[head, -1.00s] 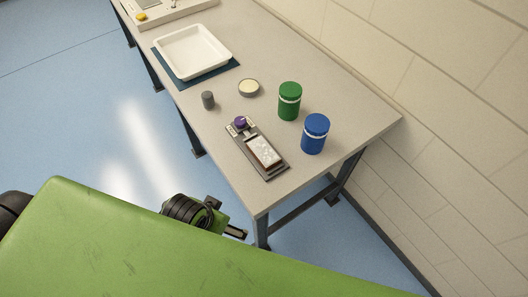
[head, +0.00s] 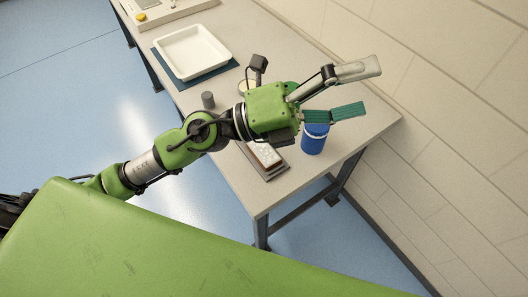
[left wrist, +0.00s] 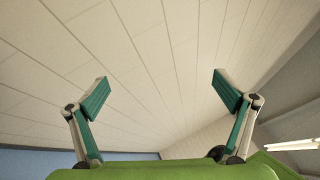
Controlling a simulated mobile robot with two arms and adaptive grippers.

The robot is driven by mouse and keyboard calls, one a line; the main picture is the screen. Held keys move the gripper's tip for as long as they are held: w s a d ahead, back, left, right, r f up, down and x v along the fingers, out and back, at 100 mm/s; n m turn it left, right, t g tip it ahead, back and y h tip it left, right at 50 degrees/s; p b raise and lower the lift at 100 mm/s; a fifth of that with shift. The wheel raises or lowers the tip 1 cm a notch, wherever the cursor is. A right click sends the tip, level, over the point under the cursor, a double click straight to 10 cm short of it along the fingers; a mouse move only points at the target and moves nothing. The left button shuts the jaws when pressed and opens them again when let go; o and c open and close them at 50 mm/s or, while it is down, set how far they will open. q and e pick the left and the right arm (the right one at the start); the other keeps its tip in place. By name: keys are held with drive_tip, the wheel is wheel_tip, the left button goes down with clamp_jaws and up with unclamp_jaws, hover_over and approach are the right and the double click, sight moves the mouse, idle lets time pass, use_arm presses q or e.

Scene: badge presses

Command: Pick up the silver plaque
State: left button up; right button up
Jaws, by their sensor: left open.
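What looks like the silver plaque (head: 267,156), a small pale speckled plate with a brown edge, lies in a grey press-like holder (head: 273,177) near the front end of the table in the head view. My left arm covers the holder's far part. My left gripper (head: 372,87) is open and empty, raised above the table and pointing right, past the plaque toward the wall. In the left wrist view, its two green-padded fingers (left wrist: 160,76) stand wide apart with only wall between them. My right gripper is not in view.
A blue jar (head: 314,139) stands right of the plaque, partly below my gripper. A green jar (head: 291,87) is mostly hidden behind my gripper. A small grey cylinder (head: 208,99), a white tray (head: 190,52) on a dark mat and a panel with a yellow button (head: 141,17) stand farther back.

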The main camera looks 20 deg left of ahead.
use_arm(q)
wheel_tip(320, 180, down, 6)
drive_tip(key=s+d+m+g+y, duration=0.1)
drive_tip(key=s+m+g+y, duration=0.1)
drive_tip(key=m+g, duration=0.25)
drive_tip(key=m+y, duration=0.4)
drive_tip(key=y, duration=1.1)
approach(264, 151)
drive_tip(key=p+x, duration=0.1)
drive_tip(key=x, duration=0.1)
drive_tip(key=shift+w+d+f+p, duration=0.1)
drive_tip(key=shift+f+p, duration=0.15)
drive_tip(key=shift+p, duration=0.15)
drive_tip(key=shift+w+d+f, duration=0.1)
drive_tip(key=shift+f, duration=0.4)
drive_tip(key=shift+d+f+p, duration=0.1)
drive_tip(key=shift+f+p, duration=0.2)
drive_tip(key=shift+p, duration=0.2)
drive_tip(key=p+x, duration=0.1)
drive_tip(key=x, duration=0.2)
drive_tip(key=shift+w+f, duration=0.15)
drive_tip(key=shift+f, duration=0.05)
drive_tip(key=shift+w+d+f, duration=0.1)
drive_tip(key=shift+f, duration=0.35)
drive_tip(key=c, duration=1.3)
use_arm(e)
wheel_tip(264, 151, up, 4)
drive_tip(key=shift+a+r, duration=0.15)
